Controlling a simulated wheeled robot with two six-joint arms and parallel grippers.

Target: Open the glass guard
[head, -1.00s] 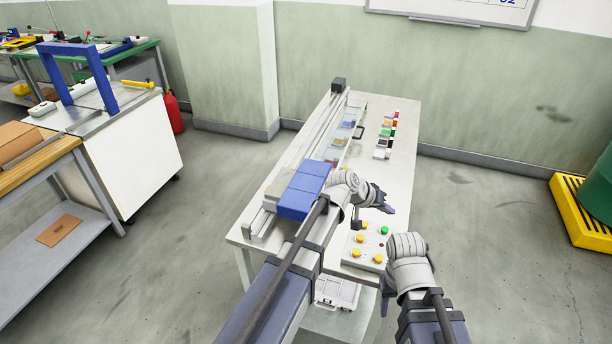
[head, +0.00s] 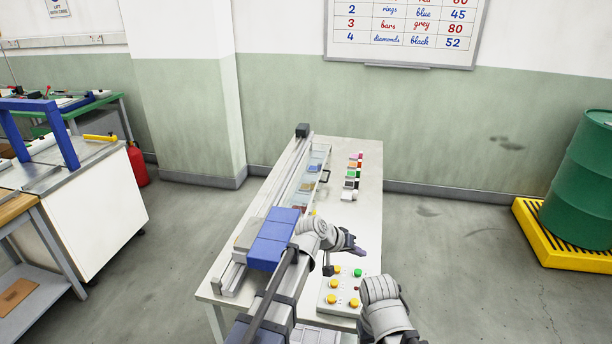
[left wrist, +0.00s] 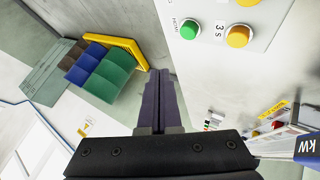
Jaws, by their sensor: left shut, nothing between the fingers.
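The glass guard (head: 320,155) is a clear panel along the right side of the gantry rail on the table. A dark handle (head: 325,176) stands at its right side. Coloured pieces show through the glass. I cannot tell if the guard is fully down. My left gripper (head: 358,252) is shut and empty, over the near part of the table by the button panel, apart from the handle. Its fingers are together in the left wrist view (left wrist: 160,75). Only my right wrist shows at the bottom of the head view; its fingers are not seen.
The blue gantry block (head: 272,240) sits on the rail's near end. The button panel (head: 343,291) has yellow and green buttons. Small coloured blocks (head: 352,178) line the table right of the guard. A green drum (head: 590,180) stands on a yellow pallet at right.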

